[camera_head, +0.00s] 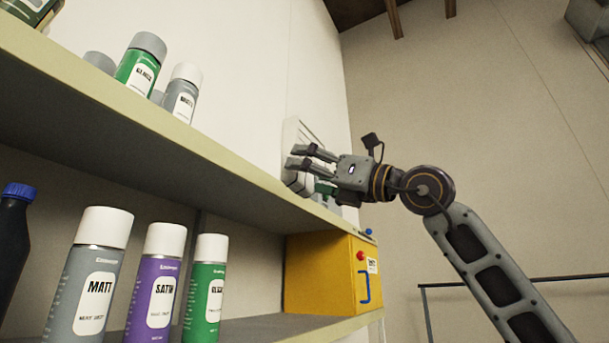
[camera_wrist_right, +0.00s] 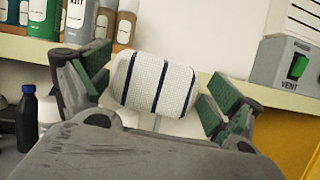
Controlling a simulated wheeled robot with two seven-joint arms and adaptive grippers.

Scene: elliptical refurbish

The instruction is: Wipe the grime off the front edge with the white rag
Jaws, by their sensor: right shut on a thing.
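My right gripper (camera_head: 306,168) comes in from the right at the far end of the upper shelf and is just above its front edge (camera_head: 215,160). It is shut on the white rag (camera_head: 299,183), a rolled white bundle. In the right wrist view the rag (camera_wrist_right: 155,83) shows dark blue stripes and sits between the green pads of my right gripper (camera_wrist_right: 158,86). The pale yellow-green front edge (camera_wrist_right: 35,47) runs behind the rag there. I cannot tell whether the rag touches the edge. No grime is clearly visible on it. My left gripper is in neither view.
Spray cans (camera_head: 143,63) stand on the upper shelf at the left. Several more cans (camera_head: 158,285) and a dark bottle with a blue cap (camera_head: 14,225) stand below. A yellow box (camera_head: 318,275) is under the shelf's far end. A grey vent switch box (camera_wrist_right: 288,66) stands right of the rag.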

